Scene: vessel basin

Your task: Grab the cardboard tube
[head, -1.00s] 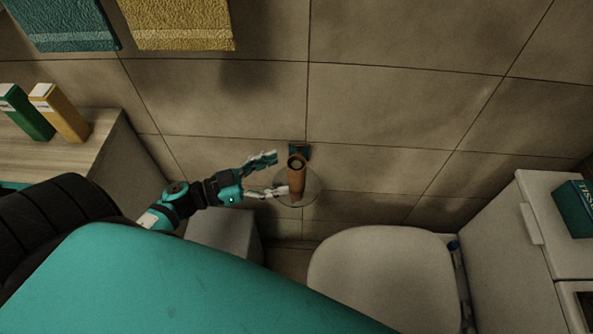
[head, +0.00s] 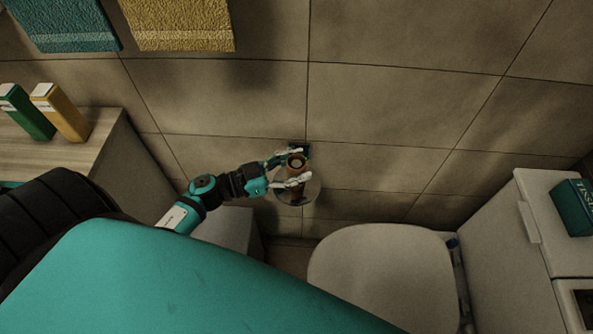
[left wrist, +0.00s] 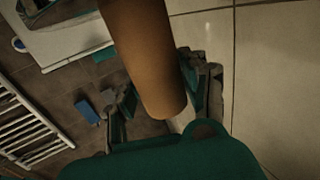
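My left gripper (head: 297,167) is around the tube, one finger on each side. In the left wrist view the tube (left wrist: 150,55) runs between the fingers (left wrist: 160,100). A gap shows between the tube and the left-hand finger; contact on the other side is unclear. The fingers look open. My right gripper is not in view.
A white toilet (head: 380,265) stands to the right of the holder, with a teal tissue box (head: 575,207) on a white surface beyond. A wooden-topped counter (head: 80,145) with green and yellow cartons is at left. Towels (head: 180,25) hang above.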

